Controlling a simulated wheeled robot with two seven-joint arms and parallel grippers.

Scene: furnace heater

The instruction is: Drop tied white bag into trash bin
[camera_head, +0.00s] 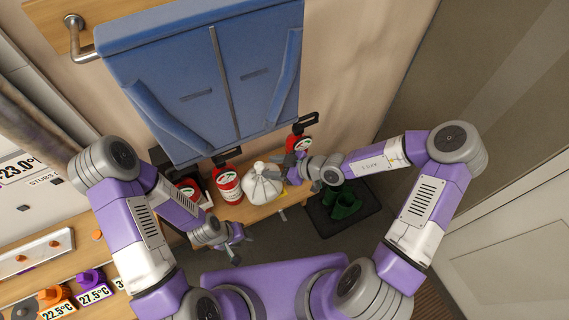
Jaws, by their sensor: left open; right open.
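The tied white bag (262,184) sits on the wooden bench, its knot pointing up. My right gripper (288,172) is open at the bag's right side, close to its top; whether it touches the bag I cannot tell. My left gripper (240,246) is open and empty, lower and to the left of the bag, in front of the bench. No trash bin can be made out in this view.
A red canister (228,187) stands just left of the bag, and another red canister (300,142) stands behind my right gripper. Green boots (345,203) rest on a dark mat (325,226) at right.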

